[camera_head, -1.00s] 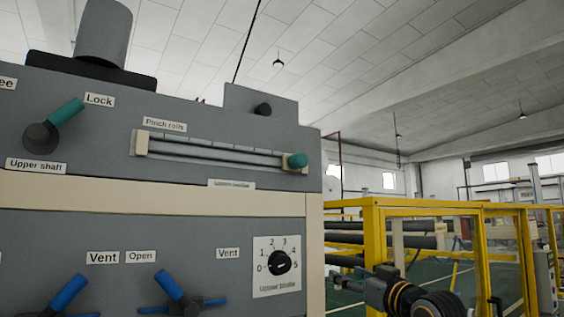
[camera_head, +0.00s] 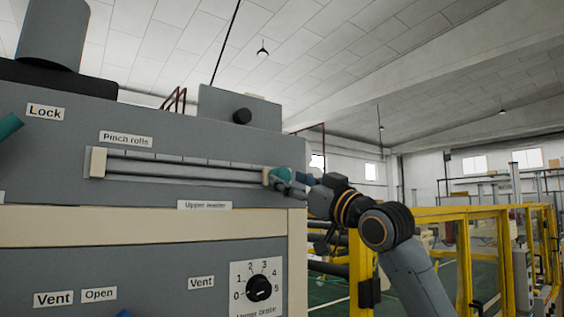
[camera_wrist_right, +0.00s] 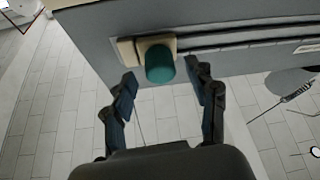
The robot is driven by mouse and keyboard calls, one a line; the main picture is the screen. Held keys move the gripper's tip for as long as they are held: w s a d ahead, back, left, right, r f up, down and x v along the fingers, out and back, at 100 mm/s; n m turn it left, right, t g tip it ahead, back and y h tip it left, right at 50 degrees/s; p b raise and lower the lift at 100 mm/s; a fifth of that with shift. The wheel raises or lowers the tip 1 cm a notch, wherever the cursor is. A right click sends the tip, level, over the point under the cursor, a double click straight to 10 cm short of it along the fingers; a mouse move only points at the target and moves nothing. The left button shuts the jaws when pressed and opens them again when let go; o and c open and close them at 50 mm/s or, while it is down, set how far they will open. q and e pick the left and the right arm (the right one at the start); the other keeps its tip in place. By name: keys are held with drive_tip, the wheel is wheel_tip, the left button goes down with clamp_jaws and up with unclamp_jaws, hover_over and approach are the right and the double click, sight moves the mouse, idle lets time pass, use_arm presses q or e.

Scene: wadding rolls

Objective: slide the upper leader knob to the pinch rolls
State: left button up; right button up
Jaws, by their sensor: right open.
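The upper leader knob (camera_head: 281,174) is teal and sits at the right end of a double-rail slide (camera_head: 190,166) on the grey panel. The "Pinch rolls" label (camera_head: 126,139) is above the slide's left part, and a cream end block (camera_head: 97,162) closes that left end. My right gripper (camera_head: 292,178) is at the knob, coming from the right. In the right wrist view, the open gripper (camera_wrist_right: 164,92) has its fingers on either side of the teal knob (camera_wrist_right: 160,65), apart from it, with the knob just beyond the tips. My left gripper is not in view.
A numbered dial (camera_head: 258,288) and the "Vent" label (camera_head: 201,283) are on the lower panel. A dark round button (camera_head: 242,116) is above the slide. A yellow guard frame (camera_head: 480,214) stands at the right. The slide's rails left of the knob are clear.

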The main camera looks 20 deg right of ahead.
sight(286, 177)
drive_tip(key=p+x, duration=0.1)
drive_tip(key=x, duration=0.2)
drive_tip(key=shift+s+r, duration=0.1)
drive_tip(key=shift+r, duration=0.05)
clamp_jaws()
